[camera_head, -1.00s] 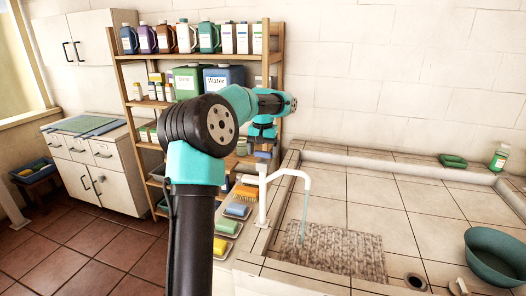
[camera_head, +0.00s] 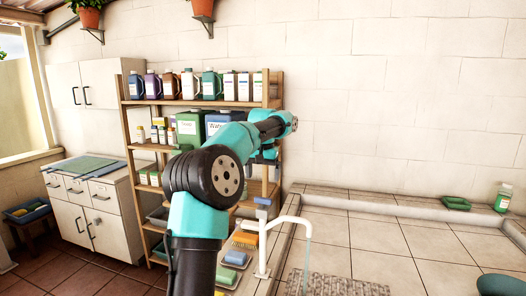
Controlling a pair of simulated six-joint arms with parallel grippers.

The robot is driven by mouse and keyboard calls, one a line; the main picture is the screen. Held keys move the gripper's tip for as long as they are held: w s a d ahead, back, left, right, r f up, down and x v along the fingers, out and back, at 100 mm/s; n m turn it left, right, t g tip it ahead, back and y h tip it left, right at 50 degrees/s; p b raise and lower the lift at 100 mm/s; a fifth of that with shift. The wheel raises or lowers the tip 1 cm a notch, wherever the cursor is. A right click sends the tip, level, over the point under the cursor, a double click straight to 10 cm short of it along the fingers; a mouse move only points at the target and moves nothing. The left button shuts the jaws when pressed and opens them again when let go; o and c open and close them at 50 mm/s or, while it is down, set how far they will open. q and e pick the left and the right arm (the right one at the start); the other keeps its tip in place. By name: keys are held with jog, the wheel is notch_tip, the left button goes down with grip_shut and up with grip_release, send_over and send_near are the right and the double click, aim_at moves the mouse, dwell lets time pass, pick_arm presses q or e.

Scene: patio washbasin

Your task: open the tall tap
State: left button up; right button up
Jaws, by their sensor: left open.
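The tall tap (camera_head: 262,245) is a white post at the left edge of the tiled basin, with a spout curving right. A blue lever (camera_head: 262,201) sits on its top. A thin pale line, like water, runs down from the spout tip. My left arm rises from the bottom and bends right. My left gripper (camera_head: 266,157) is beyond the forearm, above the lever and apart from it in the picture; it is open, with its fingers mostly hidden. My right gripper is not in view.
A wooden shelf (camera_head: 275,95) with bottles and jugs stands behind the arm. Trays with brushes and sponges (camera_head: 236,258) lie left of the tap. The basin's middle tiles are clear.

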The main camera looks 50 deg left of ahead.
pick_arm(q)
notch_tip(320, 180, up, 9)
jog(key=shift+f, duration=0.2)
dwell(0.3)
dwell(0.3)
